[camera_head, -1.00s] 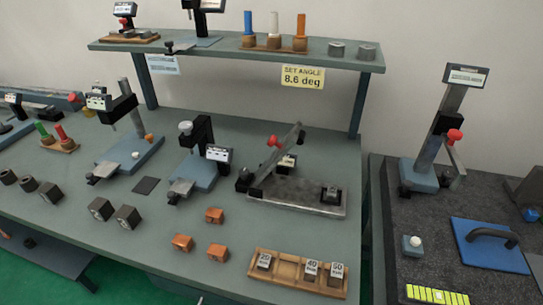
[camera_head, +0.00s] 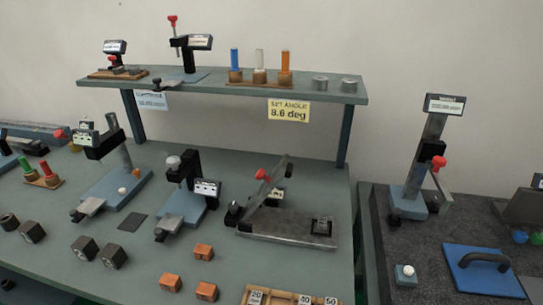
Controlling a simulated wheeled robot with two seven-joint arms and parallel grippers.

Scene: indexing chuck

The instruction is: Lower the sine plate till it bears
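The sine plate (camera_head: 268,189) is a grey bar tilted steeply up to the right, with a red knob (camera_head: 262,175) near its upper part. Its lower left end sits at a black pivot on a flat grey base (camera_head: 285,227) on the green bench. A small dark block (camera_head: 321,226) stands on the base's right end, apart from the raised plate. A small display is partly hidden behind the plate. A wooden tray (camera_head: 270,296) with blocks marked 20, 40 and 50 is cut by the bottom edge. Neither of my grippers is in view.
A yellow sign reading SET ANGLE 8.6 deg (camera_head: 289,110) hangs from the shelf (camera_head: 220,87). Gauge stands (camera_head: 180,205) are left of the sine plate. Several copper-coloured blocks (camera_head: 203,252) lie in front. A dark side table (camera_head: 440,250) holds a height gauge (camera_head: 420,165) and a blue plate.

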